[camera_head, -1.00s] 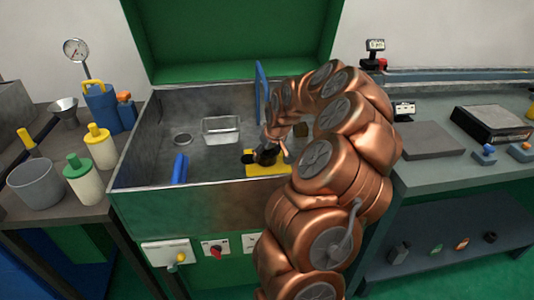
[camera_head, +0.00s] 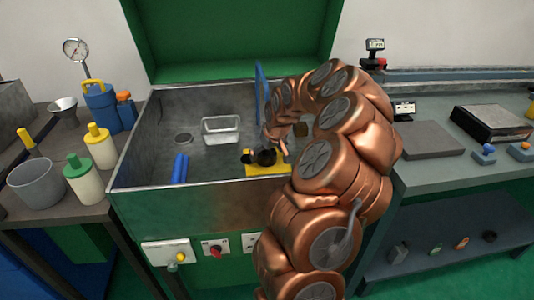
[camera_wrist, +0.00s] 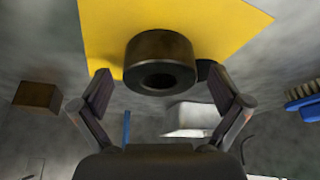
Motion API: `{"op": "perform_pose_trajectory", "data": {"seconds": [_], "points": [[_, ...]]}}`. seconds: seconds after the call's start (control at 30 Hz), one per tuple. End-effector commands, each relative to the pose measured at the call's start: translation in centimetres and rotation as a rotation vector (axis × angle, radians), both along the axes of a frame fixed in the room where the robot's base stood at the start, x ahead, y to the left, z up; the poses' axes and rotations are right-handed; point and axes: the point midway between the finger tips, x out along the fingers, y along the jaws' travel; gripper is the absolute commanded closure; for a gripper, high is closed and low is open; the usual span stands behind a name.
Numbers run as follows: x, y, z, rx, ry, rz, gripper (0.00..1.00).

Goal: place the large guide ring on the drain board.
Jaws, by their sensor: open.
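The large guide ring (camera_wrist: 161,60), a thick dark ring with a round hole, is in front of my gripper (camera_wrist: 160,86) in the wrist view. The gripper's two fingers are spread to either side, with gaps to the ring. The yellow drain board (camera_wrist: 225,35) is behind the ring, which overlaps its edge in this view. In the head view the dark ring (camera_head: 266,157) appears on the yellow board (camera_head: 252,171) inside the metal basin. My gripper is mostly hidden behind my copper arm there.
A metal tray (camera_head: 221,130) and a blue bar (camera_head: 180,168) are in the basin. A blue upright panel (camera_head: 261,92) stands beside my arm. A small dark object (camera_head: 247,156) is left of the ring. A blue brush (camera_wrist: 303,95) shows at right in the wrist view.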

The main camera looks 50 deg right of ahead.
Motion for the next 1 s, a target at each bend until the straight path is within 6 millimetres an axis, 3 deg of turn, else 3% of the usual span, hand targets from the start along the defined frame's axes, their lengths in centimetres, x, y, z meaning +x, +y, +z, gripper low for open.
{"op": "perform_pose_trajectory", "data": {"seconds": [0.6, 0.8, 1.0], "points": [[-3.4, 0.9, 8.7, -0.002, -0.003, 0.001, 0.01], [-4.2, 1.0, 10.6, -0.001, -0.003, -0.001, 0.01], [-4.4, 1.1, 11.0, 0.000, -0.001, 0.000, 0.01]]}}
